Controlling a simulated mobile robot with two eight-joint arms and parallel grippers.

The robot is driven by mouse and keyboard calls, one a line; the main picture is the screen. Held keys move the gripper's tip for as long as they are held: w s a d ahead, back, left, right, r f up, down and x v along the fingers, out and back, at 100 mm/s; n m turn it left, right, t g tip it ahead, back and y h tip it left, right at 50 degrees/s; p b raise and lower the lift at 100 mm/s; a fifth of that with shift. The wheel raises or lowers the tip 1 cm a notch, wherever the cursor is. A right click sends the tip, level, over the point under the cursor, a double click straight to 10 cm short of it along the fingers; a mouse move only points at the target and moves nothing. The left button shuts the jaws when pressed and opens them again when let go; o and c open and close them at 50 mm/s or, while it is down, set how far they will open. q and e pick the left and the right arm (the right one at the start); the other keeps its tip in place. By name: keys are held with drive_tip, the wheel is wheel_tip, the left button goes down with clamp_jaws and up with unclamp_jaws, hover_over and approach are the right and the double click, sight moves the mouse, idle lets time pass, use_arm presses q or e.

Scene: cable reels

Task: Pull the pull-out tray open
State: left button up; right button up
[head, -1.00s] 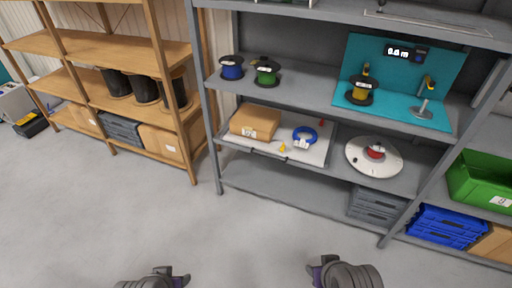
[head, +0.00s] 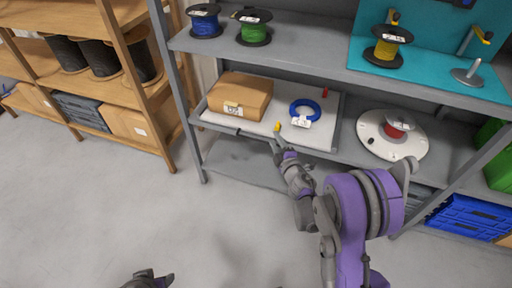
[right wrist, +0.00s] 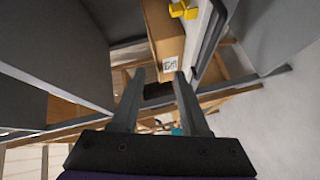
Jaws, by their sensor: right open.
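The pull-out tray (head: 318,138) is a pale flat board on the middle shelf of the grey rack. A dark handle bar (head: 240,132) runs along its front edge. On it are a cardboard box (head: 242,96), a blue cable ring (head: 304,107) with a white tag and a small yellow piece (head: 277,127). My right gripper (head: 277,140) is at the tray's front edge, near the yellow piece. In the right wrist view its fingers (right wrist: 158,92) are open with nothing clearly between them; contact with the handle cannot be told. My left gripper (head: 152,279) is low at the bottom edge, partly cut off.
A white turntable (head: 378,142) with a red hub stands right of the tray. Blue (head: 204,21), green (head: 254,28) and yellow (head: 386,47) reels stand on the shelf above. A grey upright (head: 177,95) bounds the rack's left side. Floor in front is clear.

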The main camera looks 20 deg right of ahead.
sight(257, 140)
wheel_tip(257, 140, down, 9)
drive_tip(key=w+a+n+y+b, duration=0.1)
drive_tip(key=a+n+y+b, duration=0.1)
drive_tip(key=n+y, duration=0.15)
drive_tip(key=shift+h, duration=0.45)
drive_tip(key=x, duration=1)
drive_tip(key=shift+w+f, duration=0.2)
drive_tip(key=shift+w, duration=0.1)
use_arm(q)
drive_tip(key=f, duration=0.3)
drive_tip(key=shift+w+f, duration=0.25)
drive_tip(key=shift+f, duration=0.15)
use_arm(e)
clamp_jaws()
